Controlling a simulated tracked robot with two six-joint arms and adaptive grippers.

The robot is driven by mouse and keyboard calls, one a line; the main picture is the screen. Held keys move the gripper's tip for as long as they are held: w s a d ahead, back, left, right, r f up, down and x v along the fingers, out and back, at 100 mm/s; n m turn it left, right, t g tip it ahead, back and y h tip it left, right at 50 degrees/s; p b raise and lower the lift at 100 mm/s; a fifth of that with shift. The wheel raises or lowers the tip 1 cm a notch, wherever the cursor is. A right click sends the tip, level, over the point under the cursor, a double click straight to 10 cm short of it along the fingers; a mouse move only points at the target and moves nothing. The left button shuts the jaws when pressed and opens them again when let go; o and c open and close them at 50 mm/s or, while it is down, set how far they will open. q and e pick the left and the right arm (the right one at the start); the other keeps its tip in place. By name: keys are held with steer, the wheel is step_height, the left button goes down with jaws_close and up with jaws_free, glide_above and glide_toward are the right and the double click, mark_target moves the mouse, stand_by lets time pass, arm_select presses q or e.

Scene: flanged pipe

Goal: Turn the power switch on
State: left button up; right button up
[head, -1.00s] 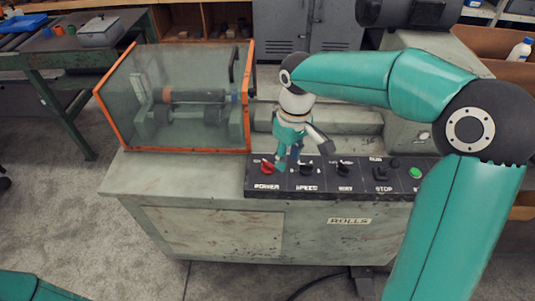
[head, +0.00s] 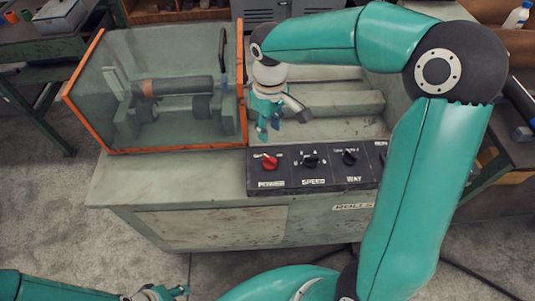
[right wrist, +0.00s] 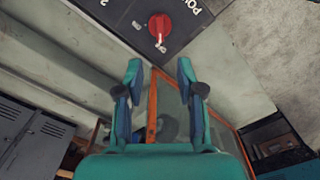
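The power switch (head: 269,162) is a red rotary knob at the left end of the black control panel (head: 330,178), above the word POWER. It also shows at the top of the right wrist view (right wrist: 160,27), with a pale pointer mark at its lower edge. My right gripper (head: 268,131) hangs just beyond the knob, apart from it. In the right wrist view its two fingers (right wrist: 160,68) are spread with nothing between them. My left gripper (head: 175,292) shows only partly at the bottom edge; its fingers are too small and cut off to judge.
My right forearm hides the panel's right end. A clear guard box with an orange frame (head: 160,150) stands left of my right gripper. The machine's front ledge (head: 170,178) is bare.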

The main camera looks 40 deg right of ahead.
mark_target(269, 158)
step_height(269, 158, down, 12)
steer(key=shift+f, duration=0.1)
stand_by(0.4)
